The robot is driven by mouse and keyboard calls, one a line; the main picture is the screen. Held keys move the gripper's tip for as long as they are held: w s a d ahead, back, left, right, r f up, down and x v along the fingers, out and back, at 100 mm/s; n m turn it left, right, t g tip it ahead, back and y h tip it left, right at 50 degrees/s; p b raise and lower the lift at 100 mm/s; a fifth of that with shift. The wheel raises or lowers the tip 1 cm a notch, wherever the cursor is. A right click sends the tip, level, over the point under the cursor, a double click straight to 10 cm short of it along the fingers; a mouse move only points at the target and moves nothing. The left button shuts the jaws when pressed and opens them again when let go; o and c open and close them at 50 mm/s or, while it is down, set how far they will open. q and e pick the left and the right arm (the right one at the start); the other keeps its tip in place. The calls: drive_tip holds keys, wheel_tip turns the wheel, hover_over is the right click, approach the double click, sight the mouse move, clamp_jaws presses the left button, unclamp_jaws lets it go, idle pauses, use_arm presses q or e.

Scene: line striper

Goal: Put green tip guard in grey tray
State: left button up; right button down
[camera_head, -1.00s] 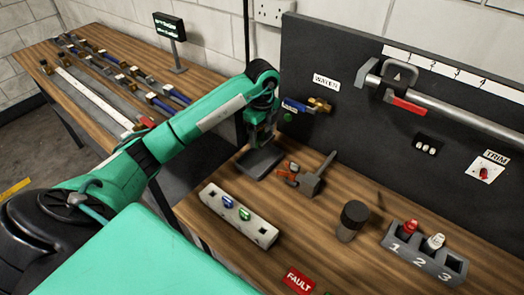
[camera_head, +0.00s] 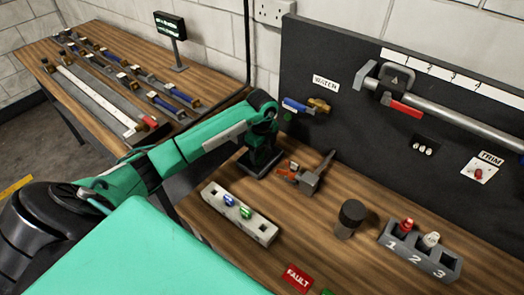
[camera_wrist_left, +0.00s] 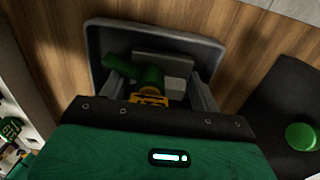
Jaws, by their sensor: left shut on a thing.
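My left gripper (camera_head: 262,152) is low over the small dark grey tray (camera_head: 256,172) at the back left of the near bench. In the left wrist view the gripper (camera_wrist_left: 160,88) is shut on the green tip guard (camera_wrist_left: 150,76), which lies between its fingers, inside the outline of the tray's rim (camera_wrist_left: 150,27). An orange-yellow part shows just below the green piece. Whether the guard touches the tray floor, I cannot tell. In the head view the guard is hidden by the gripper and arm. My right gripper is out of view.
A grey tool with an orange part (camera_head: 312,180) lies right of the tray. A pale block with blue and green plugs (camera_head: 240,213) is in front. A black knob (camera_head: 350,216) and a numbered rack (camera_head: 420,248) stand farther right. The dark panel (camera_head: 345,95) rises behind.

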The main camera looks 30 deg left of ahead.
use_arm(q)
drive_tip(key=o, duration=1)
drive_tip(key=shift+c, duration=0.2)
drive_tip(key=shift+r, duration=0.35)
wheel_tip(320, 180, up, 10)
drive_tip(key=b, duration=0.3)
drive_tip(key=shift+r, duration=0.75)
